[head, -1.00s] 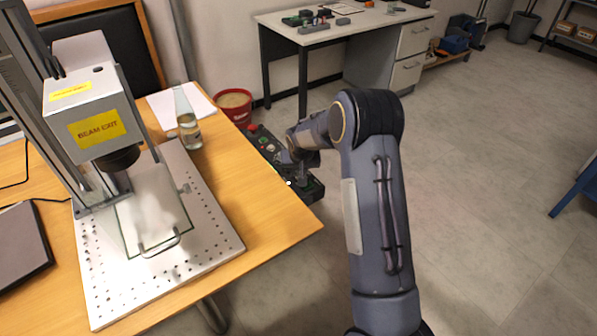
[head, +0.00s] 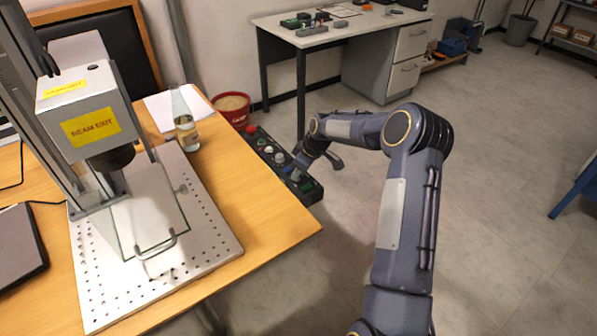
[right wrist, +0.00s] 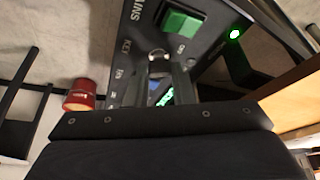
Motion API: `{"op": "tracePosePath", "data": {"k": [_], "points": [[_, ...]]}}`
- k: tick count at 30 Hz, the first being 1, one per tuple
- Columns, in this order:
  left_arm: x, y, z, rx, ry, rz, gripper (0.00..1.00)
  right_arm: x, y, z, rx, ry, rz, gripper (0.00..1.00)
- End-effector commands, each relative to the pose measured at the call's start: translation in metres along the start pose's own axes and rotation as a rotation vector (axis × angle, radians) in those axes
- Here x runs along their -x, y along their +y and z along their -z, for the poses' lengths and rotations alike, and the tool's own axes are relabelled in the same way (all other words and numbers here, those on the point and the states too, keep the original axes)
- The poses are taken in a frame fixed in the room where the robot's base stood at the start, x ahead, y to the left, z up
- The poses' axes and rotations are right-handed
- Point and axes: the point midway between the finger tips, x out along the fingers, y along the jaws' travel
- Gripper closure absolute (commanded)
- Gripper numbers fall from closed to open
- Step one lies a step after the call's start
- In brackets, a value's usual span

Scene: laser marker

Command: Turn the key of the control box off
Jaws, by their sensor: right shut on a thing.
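The black control box (head: 262,146) is a long panel of coloured buttons beside the table's right edge. In the right wrist view its panel (right wrist: 133,78) fills the upper middle, with a green square button (right wrist: 182,24) and printed labels. A round silver key switch (right wrist: 157,56) sits below that button. My right gripper (head: 298,171) is at the near part of the box. In the right wrist view its fingers (right wrist: 163,84) are shut at the key switch, on the key, which they mostly hide. The key's exact angle cannot be told. My left gripper is not in view.
The wooden table (head: 262,222) carries the laser marker (head: 88,115), a perforated metal plate (head: 215,240) and a glass bottle (head: 187,130). A red bucket (head: 232,112) stands behind the box. A green light (right wrist: 235,34) glows in the right wrist view. Floor to the right is open.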

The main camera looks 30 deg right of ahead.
Motion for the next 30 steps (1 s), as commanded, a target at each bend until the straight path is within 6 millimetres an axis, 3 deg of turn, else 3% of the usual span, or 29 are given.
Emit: {"op": "tracePosePath", "data": {"k": [13, 30], "points": [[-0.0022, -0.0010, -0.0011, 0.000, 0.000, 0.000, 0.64, -0.0003, 0.0022, -0.0001, 0.253, -0.001, 0.104, 1.00], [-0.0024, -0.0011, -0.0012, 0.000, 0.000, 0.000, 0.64, -0.0001, 0.0022, 0.0000, 0.311, -0.002, 0.127, 1.00]]}}
